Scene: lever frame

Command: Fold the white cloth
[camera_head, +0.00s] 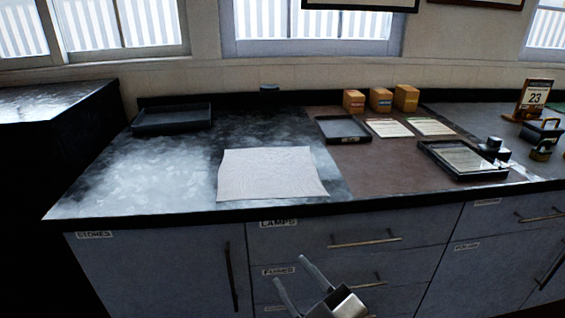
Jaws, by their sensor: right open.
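The white cloth (268,174) lies flat and spread out on the dark countertop, near the front edge. Its right side reaches to the edge of the brown mat area. My right gripper (295,270) shows at the bottom of the picture, in front of the drawers and below the counter's front edge. Its two fingers are apart with nothing between them, and it is clear of the cloth. My left gripper is not in the picture.
A black tray (172,118) stands at the back left. Another tray (342,129), papers (389,128) and small boxes (380,99) are at the back right. A framed tray (462,160) and a calendar (535,98) stand further right. The counter left of the cloth is free.

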